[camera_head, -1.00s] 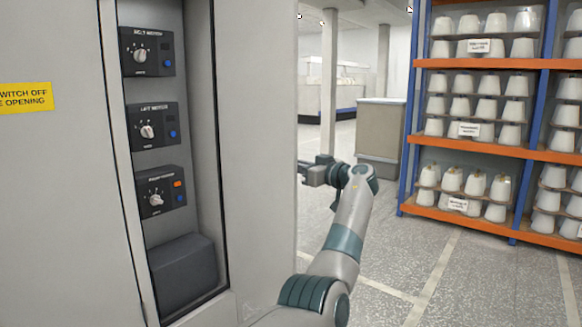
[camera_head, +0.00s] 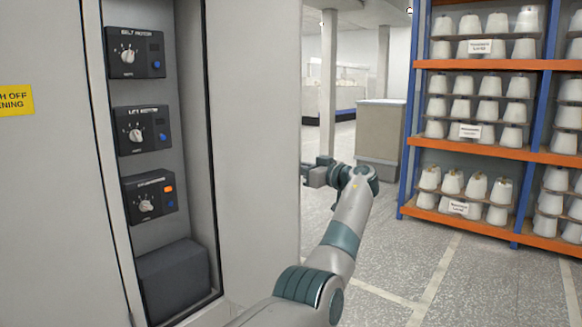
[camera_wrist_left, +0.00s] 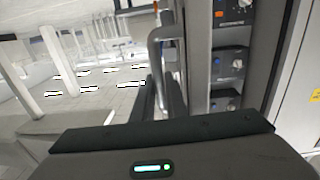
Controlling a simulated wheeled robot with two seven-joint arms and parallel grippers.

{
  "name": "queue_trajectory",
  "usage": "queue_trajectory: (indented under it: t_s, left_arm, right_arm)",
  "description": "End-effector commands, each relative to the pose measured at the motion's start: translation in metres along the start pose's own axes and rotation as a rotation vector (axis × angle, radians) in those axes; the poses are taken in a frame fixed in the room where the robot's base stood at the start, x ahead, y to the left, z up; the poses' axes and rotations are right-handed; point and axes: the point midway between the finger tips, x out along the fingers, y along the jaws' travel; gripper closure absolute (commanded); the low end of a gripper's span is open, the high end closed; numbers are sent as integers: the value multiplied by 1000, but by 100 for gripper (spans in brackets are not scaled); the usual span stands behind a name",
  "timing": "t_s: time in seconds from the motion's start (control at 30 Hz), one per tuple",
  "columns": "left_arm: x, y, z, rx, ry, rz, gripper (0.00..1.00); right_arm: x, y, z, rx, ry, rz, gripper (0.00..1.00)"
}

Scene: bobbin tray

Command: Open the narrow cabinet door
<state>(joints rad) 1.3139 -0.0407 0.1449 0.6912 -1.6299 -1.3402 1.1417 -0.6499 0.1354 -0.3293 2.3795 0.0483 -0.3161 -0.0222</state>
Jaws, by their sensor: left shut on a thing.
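The narrow cabinet door (camera_head: 262,150) stands open as a plain grey panel at the right side of the switch compartment. My left gripper (camera_head: 309,174) is at the door's right edge, partly hidden by it in the head view. In the left wrist view, which is upside down, a curved grey bar handle (camera_wrist_left: 157,48) runs down to my left gripper's fingers (camera_wrist_left: 157,95), which are shut on it. The cabinet (camera_head: 45,200) shows several dark rotary switch units, one of them the lowest switch (camera_head: 150,197) with an orange light. My right gripper is out of view.
A dark block (camera_head: 172,280) fills the compartment's bottom. A yellow sign (camera_head: 15,100) is on the panel at left. An orange and blue rack (camera_head: 480,145) of white bobbins stands at right, a grey counter (camera_head: 380,140) behind my arm. The floor (camera_head: 400,255) between is clear.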

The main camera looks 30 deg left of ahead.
Motion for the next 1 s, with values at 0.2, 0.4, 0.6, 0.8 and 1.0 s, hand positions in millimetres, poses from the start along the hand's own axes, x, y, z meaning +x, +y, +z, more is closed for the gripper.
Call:
queue_trajectory:
  t_s: [0.2, 0.4, 0.6, 0.8, 1.0]
  left_arm:
    - [0, 0, 1, 1, -2, 0, 80]
    - [0, 0, 0, 0, -1, 0, 80]
    - [-3, 0, 0, 0, -1, 0, 80]
    - [-20, 0, 0, 0, 0, 1, 80]
    - [-54, 1, 1, 0, -1, 2, 80]
  right_arm:
    - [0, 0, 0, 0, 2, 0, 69]
    - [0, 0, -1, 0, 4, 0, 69]
    - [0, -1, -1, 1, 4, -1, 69]
    - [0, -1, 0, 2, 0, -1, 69]
    - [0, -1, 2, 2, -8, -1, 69]
